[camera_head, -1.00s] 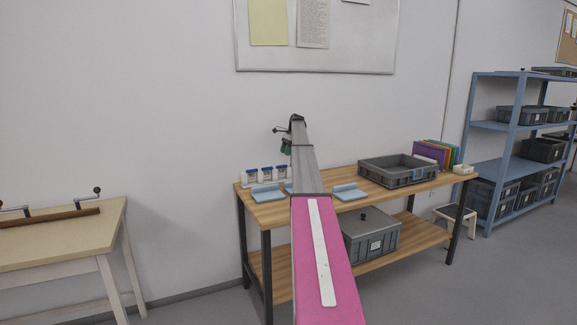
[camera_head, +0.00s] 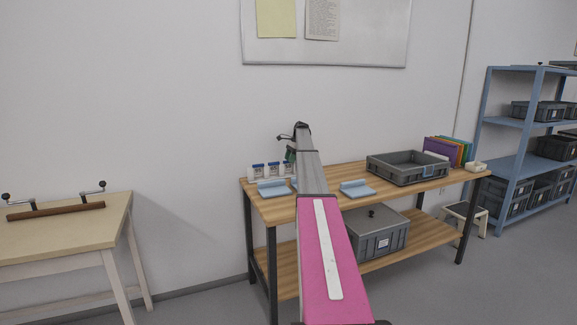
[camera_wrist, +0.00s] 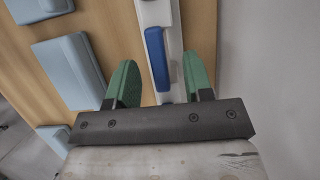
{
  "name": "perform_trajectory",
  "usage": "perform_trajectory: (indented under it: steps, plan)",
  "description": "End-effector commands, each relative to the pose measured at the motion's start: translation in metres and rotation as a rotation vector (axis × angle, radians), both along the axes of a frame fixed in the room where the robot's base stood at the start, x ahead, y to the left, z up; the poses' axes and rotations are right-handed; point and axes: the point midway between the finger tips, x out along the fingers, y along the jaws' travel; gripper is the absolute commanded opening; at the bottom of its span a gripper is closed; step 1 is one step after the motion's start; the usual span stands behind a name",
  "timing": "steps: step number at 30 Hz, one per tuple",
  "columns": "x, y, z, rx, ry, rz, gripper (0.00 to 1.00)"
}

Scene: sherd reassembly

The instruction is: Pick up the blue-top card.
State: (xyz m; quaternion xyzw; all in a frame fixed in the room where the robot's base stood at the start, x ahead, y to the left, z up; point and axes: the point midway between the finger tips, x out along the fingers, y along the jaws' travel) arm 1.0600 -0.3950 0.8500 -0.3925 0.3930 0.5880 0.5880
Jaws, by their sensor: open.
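The white cards with blue tops stand in a row at the back left of the wooden table (camera_head: 340,215) in the head view; one blue-top card (camera_head: 257,171) is at the left end. My arm hides the right end of the row. In the wrist view a blue top (camera_wrist: 155,52) on a white strip shows between and beyond my fingers, nearer the right one. My gripper (camera_wrist: 160,85), with green fingers, is open and empty. It also shows small in the head view (camera_head: 290,155), close to the right end of the row.
Light-blue blocks (camera_head: 357,189) lie on the table; several also show left in the wrist view (camera_wrist: 70,68). A grey crate (camera_head: 408,173) and coloured folders (camera_head: 445,151) stand at the right. The wall is close behind the row. A lidded grey box (camera_head: 378,238) is on the lower shelf.

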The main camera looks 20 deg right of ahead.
Motion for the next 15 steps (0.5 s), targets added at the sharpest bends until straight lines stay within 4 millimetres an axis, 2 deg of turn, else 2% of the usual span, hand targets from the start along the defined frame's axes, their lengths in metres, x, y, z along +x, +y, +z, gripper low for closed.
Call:
perform_trajectory:
  steps: [5,12,14,15]
  plan:
    - [-0.002,0.009,-0.021,0.000,0.000,0.000,0.47]
    - [-0.001,0.010,-0.024,0.000,0.000,0.000,0.47]
    - [-0.001,0.010,-0.024,0.000,0.000,0.000,0.31]
    - [-0.001,0.010,-0.024,0.000,0.000,0.000,0.18]
